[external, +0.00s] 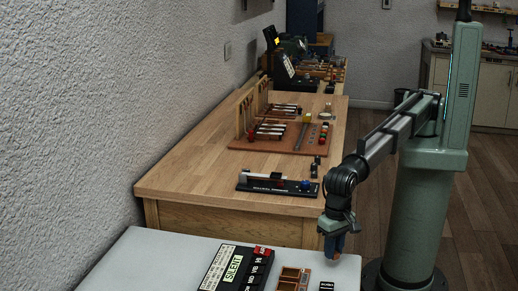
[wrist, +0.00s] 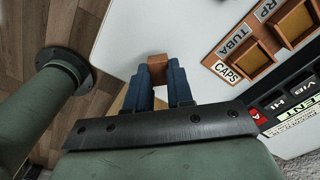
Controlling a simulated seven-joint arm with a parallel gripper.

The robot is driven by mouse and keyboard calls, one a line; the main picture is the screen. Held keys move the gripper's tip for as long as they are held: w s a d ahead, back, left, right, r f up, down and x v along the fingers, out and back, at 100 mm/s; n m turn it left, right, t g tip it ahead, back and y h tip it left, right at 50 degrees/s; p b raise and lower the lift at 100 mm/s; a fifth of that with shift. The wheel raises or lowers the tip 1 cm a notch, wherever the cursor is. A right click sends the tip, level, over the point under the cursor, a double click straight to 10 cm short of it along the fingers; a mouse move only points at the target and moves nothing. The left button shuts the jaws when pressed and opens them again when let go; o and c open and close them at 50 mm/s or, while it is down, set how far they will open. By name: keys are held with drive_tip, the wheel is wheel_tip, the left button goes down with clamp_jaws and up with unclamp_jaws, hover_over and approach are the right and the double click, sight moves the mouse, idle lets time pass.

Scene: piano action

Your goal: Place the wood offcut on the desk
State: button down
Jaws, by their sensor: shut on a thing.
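My gripper (external: 333,244) points down near the far right edge of the pale grey surface in the external view. In the wrist view its blue fingers (wrist: 159,78) are shut on the wood offcut (wrist: 158,66), a small reddish-brown block that sticks out past the fingertips. The fingers hide most of the offcut in the external view. I cannot tell whether the offcut touches the surface below. A wooden desk (external: 190,176) runs along the wall beyond; the pale grey surface (external: 145,262) is in the foreground. The frames do not show which one the task calls the desk.
A labelled wooden tray (wrist: 244,53) and a black control panel with a SILENT display (external: 233,266) lie on the grey surface. A black device (external: 277,186) and an orange-brown board with parts (external: 284,136) occupy the wooden desk. Bare grey surface lies left of the panel.

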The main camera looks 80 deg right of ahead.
drive_tip(key=shift+f, duration=1.7)
drive_tip(key=shift+f, duration=0.1)
drive_tip(key=c, duration=1)
unclamp_jaws()
wheel_tip(320, 180, up, 12)
